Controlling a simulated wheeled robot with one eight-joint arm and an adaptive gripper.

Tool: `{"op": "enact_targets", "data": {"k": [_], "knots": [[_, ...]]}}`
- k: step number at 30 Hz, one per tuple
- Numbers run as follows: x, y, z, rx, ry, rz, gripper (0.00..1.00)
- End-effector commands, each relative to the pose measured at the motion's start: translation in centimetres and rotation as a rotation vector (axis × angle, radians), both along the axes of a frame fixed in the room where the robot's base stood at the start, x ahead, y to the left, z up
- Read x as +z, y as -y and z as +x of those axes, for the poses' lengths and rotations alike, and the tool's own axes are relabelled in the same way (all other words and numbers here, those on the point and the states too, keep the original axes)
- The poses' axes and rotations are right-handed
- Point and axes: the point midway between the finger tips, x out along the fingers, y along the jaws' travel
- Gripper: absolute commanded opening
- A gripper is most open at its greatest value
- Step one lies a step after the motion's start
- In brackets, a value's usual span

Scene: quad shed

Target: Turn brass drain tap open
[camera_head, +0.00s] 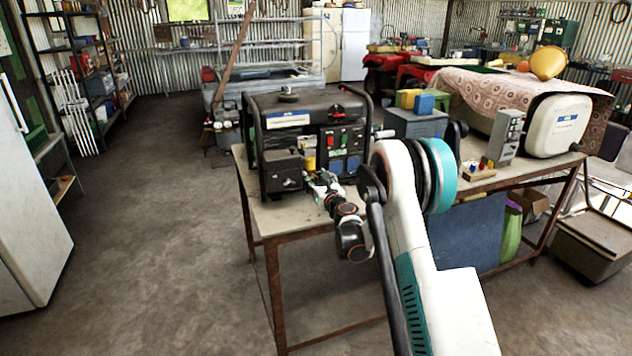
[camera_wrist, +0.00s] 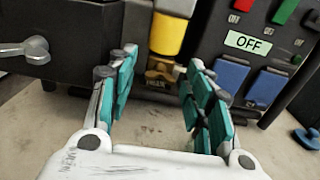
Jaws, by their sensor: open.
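The brass tap (camera_wrist: 160,72) is a small brownish fitting low on the front of the black generator (camera_head: 310,105), just below a yellow cylinder (camera_wrist: 167,34) in the wrist view. My gripper (camera_wrist: 163,64) is open, with teal-padded fingers on either side of the tap in the picture. The tap shows between and slightly beyond the fingertips; I see no contact. In the head view my gripper (camera_head: 322,186) is at the generator's front, and the tap is too small to make out.
The generator stands on a workbench (camera_head: 292,218). A panel with an OFF label (camera_wrist: 248,42) and blue sockets (camera_wrist: 231,75) is close on the right. A grey lever (camera_wrist: 33,50) sticks out on the left. Bare bench top lies in front.

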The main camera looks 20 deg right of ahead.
Motion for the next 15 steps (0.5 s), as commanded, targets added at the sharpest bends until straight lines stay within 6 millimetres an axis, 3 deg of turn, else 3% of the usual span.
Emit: {"op": "enact_targets", "data": {"k": [3, 9, 15], "knots": [[0.01, 0.01, -0.02, 0.000, 0.000, 0.000, 0.47], [0.00, 0.02, -0.03, 0.000, 0.000, 0.000, 0.01], [0.02, 0.02, -0.02, 0.000, 0.000, 0.000, 0.00]]}}
